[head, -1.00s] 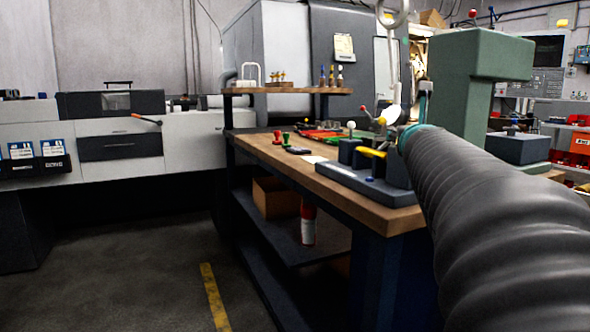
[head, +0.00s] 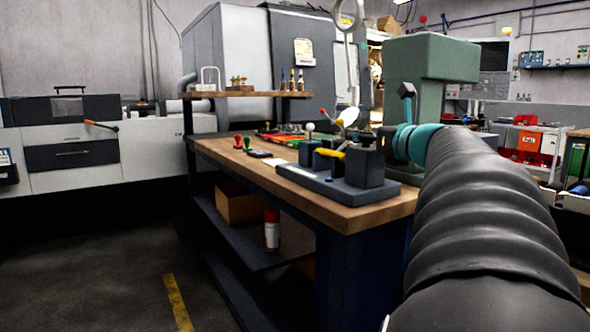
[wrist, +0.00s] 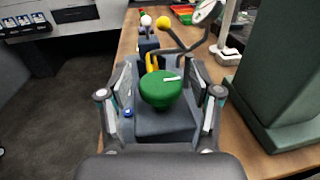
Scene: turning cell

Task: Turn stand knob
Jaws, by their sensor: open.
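The green knob (wrist: 162,90), round with a white line on top, sits on a dark grey block of the stand in the wrist view. My gripper (wrist: 160,78) is open, with one finger left and one right of the knob and visible gaps on both sides. I cannot tell how far the fingertips are above the block. In the head view the stand's grey base (head: 318,181) lies near the bench's front corner. I cannot make out the knob or the fingers there; my arm covers part of that area.
A yellow lever (head: 330,152), a white ball (head: 310,126) and a round dial (head: 348,116) rise from or near the stand. A green machine column (head: 418,75) stands close on the right. The wooden bench (head: 215,148) has stamps behind. Floor is clear at left.

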